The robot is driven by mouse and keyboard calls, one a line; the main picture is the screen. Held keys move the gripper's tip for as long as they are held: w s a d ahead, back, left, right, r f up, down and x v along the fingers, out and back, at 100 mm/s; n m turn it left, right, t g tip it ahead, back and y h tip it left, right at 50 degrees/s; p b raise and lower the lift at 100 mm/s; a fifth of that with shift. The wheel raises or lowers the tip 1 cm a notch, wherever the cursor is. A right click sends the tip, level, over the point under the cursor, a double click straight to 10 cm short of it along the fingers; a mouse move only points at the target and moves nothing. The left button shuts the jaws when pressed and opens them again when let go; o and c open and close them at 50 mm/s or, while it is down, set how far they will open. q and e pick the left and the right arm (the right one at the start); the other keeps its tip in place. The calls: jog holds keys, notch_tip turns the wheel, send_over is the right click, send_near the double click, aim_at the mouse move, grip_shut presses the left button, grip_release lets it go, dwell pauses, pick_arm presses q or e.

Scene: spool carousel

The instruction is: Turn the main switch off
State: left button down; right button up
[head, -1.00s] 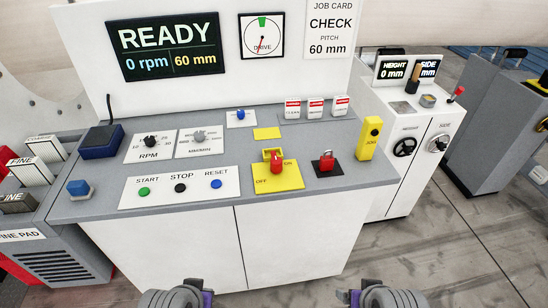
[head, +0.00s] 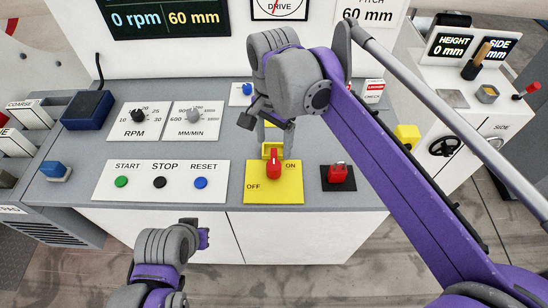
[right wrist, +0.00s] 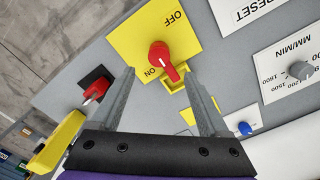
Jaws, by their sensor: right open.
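The main switch is a red rotary knob (head: 274,168) on a yellow plate (head: 257,197) marked OFF at left and ON at right. Its handle points away from the front edge, near ON. A yellow bracket (head: 273,150) sits just behind it. My right gripper (head: 275,141) is above and behind the knob, pointing down. In the right wrist view its open fingers (right wrist: 159,74) lie either side of the handle's end (right wrist: 172,76), with nothing visibly held. Contact cannot be told. My left gripper (head: 202,234) is low in front of the console; its jaw opening is unclear.
A red padlock-like piece (head: 337,173) on a black plate stands right of the switch. A panel with START, STOP and RESET buttons (head: 160,182) is left. A yellow box (head: 407,135) stands further right. My right arm covers part of the console.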

aim_at(274, 164)
notch_tip(274, 164, down, 10)
jog(key=shift+s+b, duration=0.1)
jog(key=shift+b, duration=0.2)
grip_shut()
dwell(0.4)
